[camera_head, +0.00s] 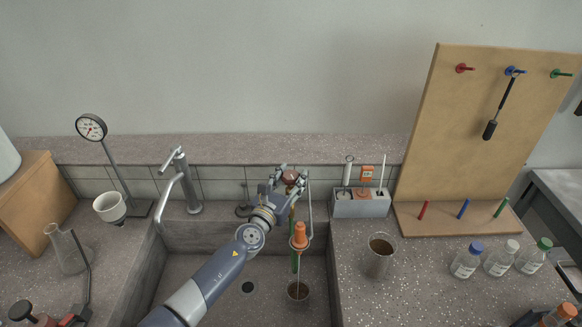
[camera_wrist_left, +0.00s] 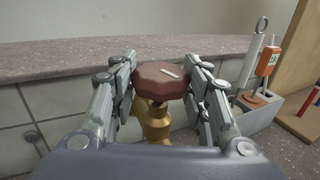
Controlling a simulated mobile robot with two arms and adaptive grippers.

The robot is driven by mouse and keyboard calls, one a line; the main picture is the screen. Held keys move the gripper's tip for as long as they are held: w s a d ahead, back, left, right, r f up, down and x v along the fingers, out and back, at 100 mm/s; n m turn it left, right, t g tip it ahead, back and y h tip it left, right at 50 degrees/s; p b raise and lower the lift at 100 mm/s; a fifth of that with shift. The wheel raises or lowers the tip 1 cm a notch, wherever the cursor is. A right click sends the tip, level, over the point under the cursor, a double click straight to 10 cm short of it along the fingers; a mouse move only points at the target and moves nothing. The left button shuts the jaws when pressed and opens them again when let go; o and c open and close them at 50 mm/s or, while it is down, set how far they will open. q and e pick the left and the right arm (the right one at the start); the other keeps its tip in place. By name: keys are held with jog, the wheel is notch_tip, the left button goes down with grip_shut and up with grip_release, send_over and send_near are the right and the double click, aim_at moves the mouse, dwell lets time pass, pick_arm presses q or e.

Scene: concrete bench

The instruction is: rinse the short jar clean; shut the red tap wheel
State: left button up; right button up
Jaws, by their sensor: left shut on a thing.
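My left gripper (camera_head: 290,181) is shut on the dark red tap wheel (camera_wrist_left: 160,80), its fingers on either side of the rim. The wheel has a pale mark on top and sits on a brass tap body (camera_wrist_left: 156,122). In the head view the wheel (camera_head: 289,176) is partly hidden by the fingers. An orange nozzle (camera_head: 299,236) hangs over the sink, with a thin pale line below it, seemingly water. The short jar (camera_head: 298,291), seemingly the round-mouthed vessel, stands upright on the sink floor under the nozzle. Its inside looks brownish. My right gripper is not in view.
The sink (camera_head: 230,308) has a drain (camera_head: 248,287) left of the jar and a grey faucet (camera_head: 181,185) behind. A grey holder (camera_head: 360,207) stands right of the wheel.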

pick_arm(q)
jog(key=shift+r+n+t+y+p, duration=0.15)
jog(key=shift+n+t+y+p, duration=0.25)
jog(key=shift+n+y+p, duration=0.6)
jog(key=shift+y, duration=0.3)
jog(key=o, duration=1)
jog(key=shift+s+a+f, duration=0.1)
jog(key=shift+s+f, duration=0.15)
jog(key=shift+s, duration=0.25)
jog(key=v, duration=1.1)
